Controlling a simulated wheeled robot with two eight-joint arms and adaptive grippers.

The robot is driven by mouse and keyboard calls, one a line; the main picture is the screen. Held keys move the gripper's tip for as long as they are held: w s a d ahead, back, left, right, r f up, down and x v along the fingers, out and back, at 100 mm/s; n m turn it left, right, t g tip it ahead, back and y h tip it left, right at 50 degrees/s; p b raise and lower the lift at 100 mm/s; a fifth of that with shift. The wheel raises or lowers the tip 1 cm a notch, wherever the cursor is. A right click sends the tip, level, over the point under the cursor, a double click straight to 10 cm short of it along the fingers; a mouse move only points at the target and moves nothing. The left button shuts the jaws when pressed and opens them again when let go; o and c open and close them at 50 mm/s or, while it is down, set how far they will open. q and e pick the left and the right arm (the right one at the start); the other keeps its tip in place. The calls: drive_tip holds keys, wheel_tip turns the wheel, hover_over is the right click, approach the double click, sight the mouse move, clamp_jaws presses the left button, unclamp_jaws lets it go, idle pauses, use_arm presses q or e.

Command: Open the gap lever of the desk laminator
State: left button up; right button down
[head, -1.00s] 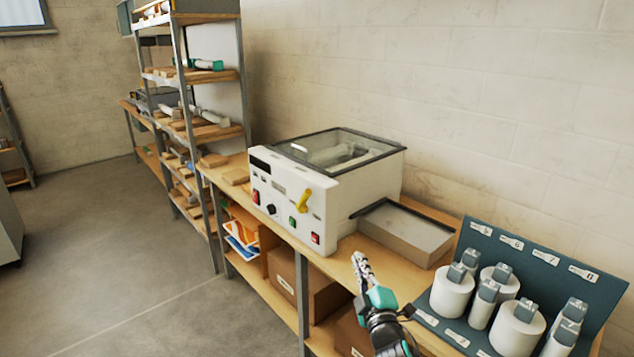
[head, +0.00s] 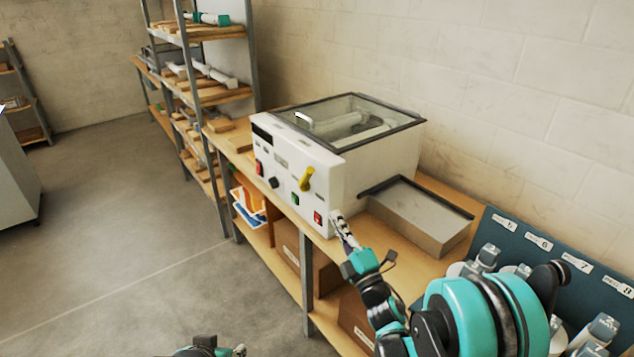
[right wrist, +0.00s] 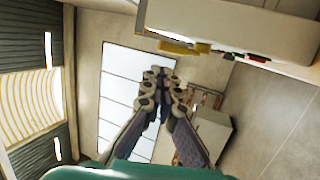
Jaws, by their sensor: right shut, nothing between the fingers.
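The desk laminator (head: 389,163) is a white box with a glass lid, standing on the wooden bench. Its yellow gap lever (head: 307,179) sits on the front panel and leans up to the right. My right gripper (head: 338,217) is shut and empty, in front of the panel's lower right corner near a red switch (head: 318,217), apart from the lever. In the right wrist view the shut fingers (right wrist: 160,75) point up toward the laminator's underside edge, with a yellow part (right wrist: 183,47) beyond the tips. Only the top of my left gripper (head: 238,350) shows at the bottom edge; its fingers are unclear.
A grey tray (head: 418,215) sticks out from the laminator's right side. A blue rack (head: 540,262) with white rolls stands at the right, partly behind my right arm. Shelving (head: 215,95) stands at the left. The floor in front is clear.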

sight(311, 173)
drive_tip(key=b+x, duration=0.2)
drive_tip(key=x, duration=1.1)
use_arm(q)
wheel_tip(311, 173, down, 2)
drive_tip(key=shift+f, duration=0.15)
use_arm(e)
drive_tip(key=shift+a+r, duration=0.15)
